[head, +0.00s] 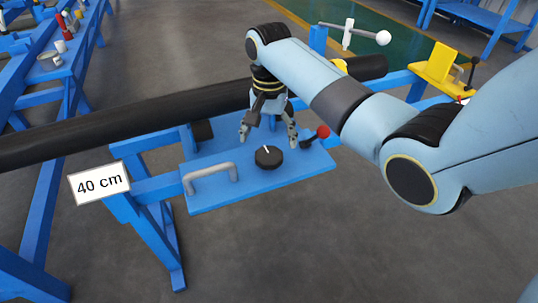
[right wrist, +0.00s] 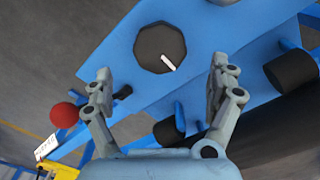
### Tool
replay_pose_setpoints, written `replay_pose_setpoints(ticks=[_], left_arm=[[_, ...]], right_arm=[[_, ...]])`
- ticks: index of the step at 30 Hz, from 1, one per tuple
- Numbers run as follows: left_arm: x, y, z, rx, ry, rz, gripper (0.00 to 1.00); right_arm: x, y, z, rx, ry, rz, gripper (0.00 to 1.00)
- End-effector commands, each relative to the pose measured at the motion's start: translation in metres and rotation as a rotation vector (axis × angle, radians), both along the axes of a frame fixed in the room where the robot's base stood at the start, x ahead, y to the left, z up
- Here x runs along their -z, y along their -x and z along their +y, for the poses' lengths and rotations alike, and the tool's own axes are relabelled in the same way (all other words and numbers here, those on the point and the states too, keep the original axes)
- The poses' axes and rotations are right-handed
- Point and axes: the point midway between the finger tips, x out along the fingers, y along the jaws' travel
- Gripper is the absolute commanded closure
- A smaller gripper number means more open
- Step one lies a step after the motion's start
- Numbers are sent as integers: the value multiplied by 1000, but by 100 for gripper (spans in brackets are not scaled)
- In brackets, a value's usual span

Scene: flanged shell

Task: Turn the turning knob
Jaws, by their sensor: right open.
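The turning knob (head: 268,157) is a round black dial with a white pointer line. It sits on a blue panel (head: 215,201) in the head view. It also shows in the right wrist view (right wrist: 152,45), beyond and between the fingers, with its white line toward the lower right. My right gripper (head: 268,138) is open and empty, just behind the knob in the head view and apart from it. Its two spread fingers also show in the right wrist view (right wrist: 160,90). My left gripper is not in view.
On the same panel are a grey handle (head: 210,173) at the left and a red-balled lever (head: 322,132) close to my right fingers. A long black bar (head: 110,134) runs behind the panel. A "40 cm" sign (head: 100,184) stands at left. Grey floor in front is clear.

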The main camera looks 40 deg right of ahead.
Motion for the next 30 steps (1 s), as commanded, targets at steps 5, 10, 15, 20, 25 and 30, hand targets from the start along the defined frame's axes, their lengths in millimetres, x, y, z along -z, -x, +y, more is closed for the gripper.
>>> replay_pose_setpoints(ticks=[5,10,15,20,25,30], left_arm=[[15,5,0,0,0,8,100],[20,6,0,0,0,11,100],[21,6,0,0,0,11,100],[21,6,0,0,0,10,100],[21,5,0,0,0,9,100],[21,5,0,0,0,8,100]], right_arm=[[37,1,0,-1,0,2,9],[54,0,0,-1,1,1,9],[58,0,0,-2,1,-1,9],[57,0,0,-2,1,-1,9],[57,0,0,-2,1,-1,29],[57,0,0,-2,1,-1,51]])
